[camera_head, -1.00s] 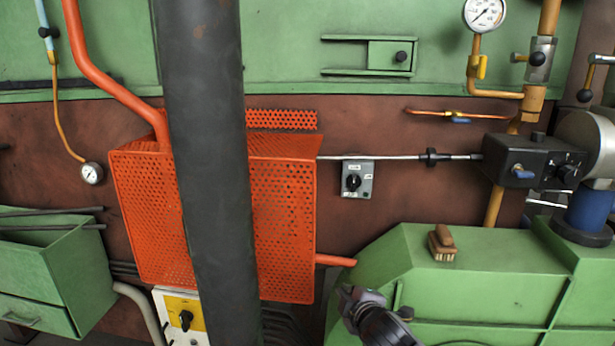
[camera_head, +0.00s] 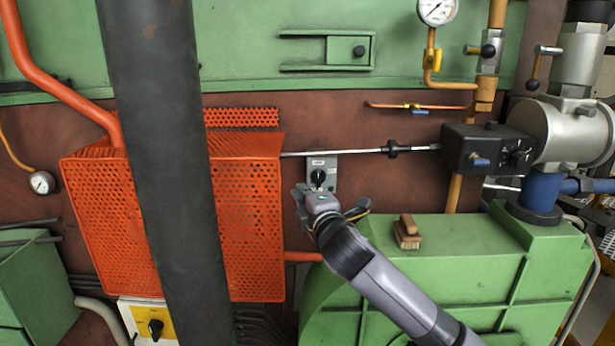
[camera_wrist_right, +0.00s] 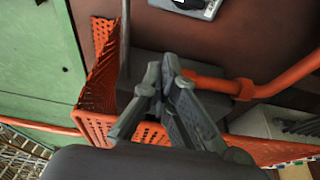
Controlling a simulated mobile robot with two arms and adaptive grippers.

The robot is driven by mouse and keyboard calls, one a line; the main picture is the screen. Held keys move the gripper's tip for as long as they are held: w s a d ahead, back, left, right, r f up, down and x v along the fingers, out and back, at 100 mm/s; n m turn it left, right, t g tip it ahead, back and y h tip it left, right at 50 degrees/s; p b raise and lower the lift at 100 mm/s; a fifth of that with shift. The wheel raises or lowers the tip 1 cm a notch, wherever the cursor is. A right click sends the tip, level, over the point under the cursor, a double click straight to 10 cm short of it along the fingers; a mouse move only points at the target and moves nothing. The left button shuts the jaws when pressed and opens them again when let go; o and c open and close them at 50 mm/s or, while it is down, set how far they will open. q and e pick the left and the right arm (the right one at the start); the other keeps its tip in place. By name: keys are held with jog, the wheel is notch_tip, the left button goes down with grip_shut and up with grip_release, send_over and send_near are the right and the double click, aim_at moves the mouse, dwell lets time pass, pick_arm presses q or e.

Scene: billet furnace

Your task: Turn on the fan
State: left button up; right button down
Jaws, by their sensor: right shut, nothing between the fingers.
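A small grey switch box (camera_head: 331,162) with a black rotary knob (camera_head: 318,177) is mounted on the brown wall, right of the orange perforated cage (camera_head: 245,220). My right gripper (camera_head: 302,194) is in front of the wall just below the knob and covers the lower part of the box. Its fingers are shut and empty; they also show in the right wrist view (camera_wrist_right: 164,78). There the grey box (camera_wrist_right: 190,6) is at the top edge, apart from the fingertips. A yellow and white panel (camera_head: 143,318) with another black knob is at the lower left. My left gripper is not in view.
A thick dark vertical pipe (camera_head: 150,130) stands in front of the cage. A thin rod (camera_head: 365,152) runs above the grey box to a black control box (camera_head: 470,150). A green housing (camera_head: 440,270) with a brush (camera_head: 407,232) on top is at the right.

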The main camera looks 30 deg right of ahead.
aim_at(318, 178)
jog(key=p+x, duration=0.2)
jog(key=x, duration=0.8)
jog(key=s+d+p, duration=0.1)
jog(key=s+d, duration=0.1)
jog(key=d, duration=0.1)
jog(key=shift+s+d+p, duration=0.15)
jog(key=shift+s+p, duration=0.15)
jog(key=shift+s, duration=0.1)
jog(key=shift+w, duration=0.1)
jog(key=shift+d+r+m+b, duration=0.1)
jog(key=shift+r+m+b, duration=0.05)
jog(key=shift+m+b, duration=0.5)
